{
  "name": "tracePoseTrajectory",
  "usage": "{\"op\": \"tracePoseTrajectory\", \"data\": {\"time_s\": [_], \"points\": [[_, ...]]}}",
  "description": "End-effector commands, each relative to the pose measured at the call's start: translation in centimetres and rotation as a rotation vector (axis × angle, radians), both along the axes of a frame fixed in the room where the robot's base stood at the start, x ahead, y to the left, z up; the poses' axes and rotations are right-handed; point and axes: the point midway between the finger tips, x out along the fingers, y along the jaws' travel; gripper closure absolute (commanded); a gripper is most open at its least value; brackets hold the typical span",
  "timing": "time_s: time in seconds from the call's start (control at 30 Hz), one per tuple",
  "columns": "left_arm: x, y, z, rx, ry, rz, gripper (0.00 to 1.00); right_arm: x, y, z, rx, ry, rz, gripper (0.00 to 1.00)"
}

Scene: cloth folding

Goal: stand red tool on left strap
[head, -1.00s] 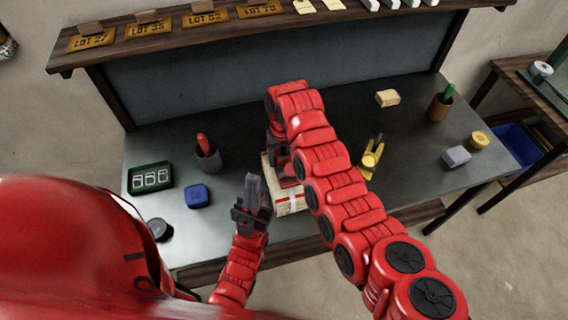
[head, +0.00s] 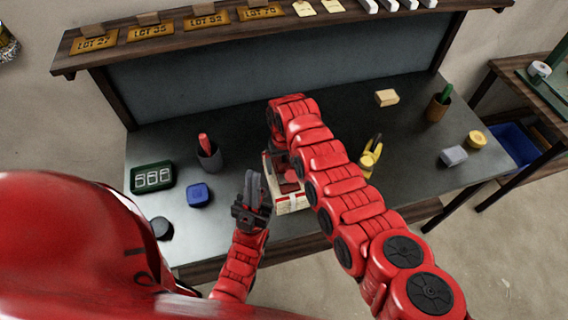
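A pale package (head: 291,203) with red and white bands lies at the table's front edge; my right arm covers much of its top. I cannot make out a left strap clearly. A red-handled tool (head: 204,143) stands in a grey cup (head: 210,157) left of the package. My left gripper (head: 254,184) points up just left of the package, its dark fingers close together; I see nothing clearly between them and cannot tell any gap. My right gripper is over the package, mostly hidden behind its own arm, so its fingers and anything in them are not readable.
A yellow-handled tool (head: 371,156) stands right of my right arm. A blue block (head: 198,195), a green tray (head: 152,178) and a dark round tin (head: 161,228) lie at left. A tan block (head: 386,97), brown cup (head: 438,106) and grey block (head: 454,156) are at right.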

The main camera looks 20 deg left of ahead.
Motion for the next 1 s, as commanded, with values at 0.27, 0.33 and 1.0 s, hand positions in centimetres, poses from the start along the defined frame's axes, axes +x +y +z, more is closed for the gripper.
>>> {"op": "tracePoseTrajectory", "data": {"time_s": [0.27,0.33,1.0], "points": [[0.0,0.0,0.1,0.000,0.000,0.000,1.00,0.0,0.0,0.5,0.000,0.000,0.000,0.00],[0.0,0.0,-0.1,0.000,0.000,0.000,1.00,0.1,0.1,1.0,0.002,-0.002,0.000,0.00],[0.0,0.0,-2.2,0.000,0.000,0.000,1.00,0.0,0.0,12.1,0.001,0.000,0.000,0.00]]}}
